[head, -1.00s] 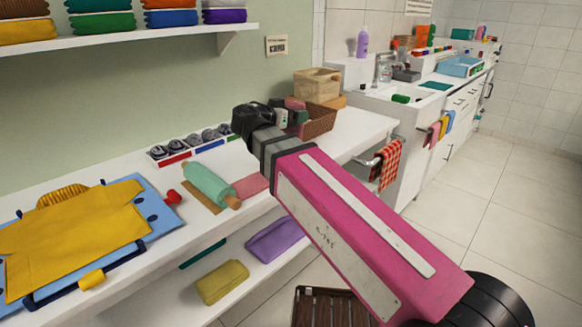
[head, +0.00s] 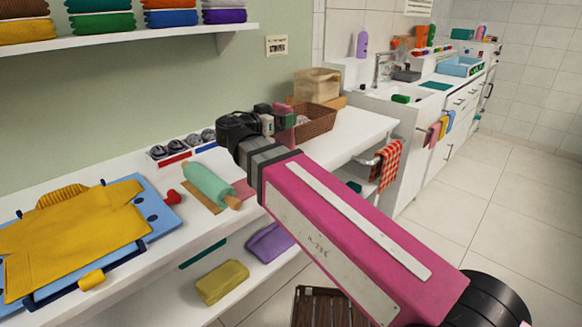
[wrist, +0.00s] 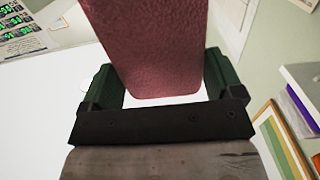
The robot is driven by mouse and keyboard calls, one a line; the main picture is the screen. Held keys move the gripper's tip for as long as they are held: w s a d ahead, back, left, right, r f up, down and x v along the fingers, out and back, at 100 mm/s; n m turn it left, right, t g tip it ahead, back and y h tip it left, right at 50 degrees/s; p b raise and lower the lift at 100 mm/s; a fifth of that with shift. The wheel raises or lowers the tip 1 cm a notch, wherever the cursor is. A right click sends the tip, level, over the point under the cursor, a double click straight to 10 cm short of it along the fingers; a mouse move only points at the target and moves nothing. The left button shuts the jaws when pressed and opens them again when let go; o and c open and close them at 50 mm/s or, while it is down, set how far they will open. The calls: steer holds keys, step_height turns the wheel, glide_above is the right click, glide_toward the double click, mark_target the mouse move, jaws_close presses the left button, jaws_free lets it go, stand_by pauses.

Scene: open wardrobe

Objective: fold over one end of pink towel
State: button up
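The dusky pink towel (wrist: 155,45) fills the space between my gripper's (wrist: 160,80) two green fingers in the wrist view. A finger sits close against each side edge, and its rounded end stops short of the palm, with a strip of white behind. In the head view my gripper (head: 268,120) is over the counter, with a raised pink part of the towel (head: 284,137) beside its fingers. A flat pink patch (head: 243,190) lies on the counter by the rolling pin. My arm covers the space between, so I cannot tell whether the two join.
A teal rolling pin (head: 209,185) and yellow cloth on a blue board (head: 168,222) lie to the left. A wicker basket (head: 318,122) stands beyond my gripper. Folded yellow (head: 222,282) and purple (head: 268,242) cloths are on the shelf below. A checked towel (head: 387,163) hangs at right.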

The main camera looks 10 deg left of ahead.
steer(key=shift+s+a, duration=0.1)
steer(key=shift+s, duration=0.05)
steer(key=v, duration=0.3)
steer(key=shift+s+a+f, duration=0.2)
steer(key=shift+s+f, duration=0.1)
stand_by(0.3)
steer(key=shift+s+a+f, duration=0.35)
steer(key=shift+s+a, duration=0.25)
steer(key=shift+s, duration=0.1)
steer(key=shift+s+a+f, duration=0.35)
steer(key=shift+s+a, duration=0.25)
steer(key=shift+s, duration=0.15)
steer(key=o, duration=0.4)
steer(key=shift+c, duration=0.2)
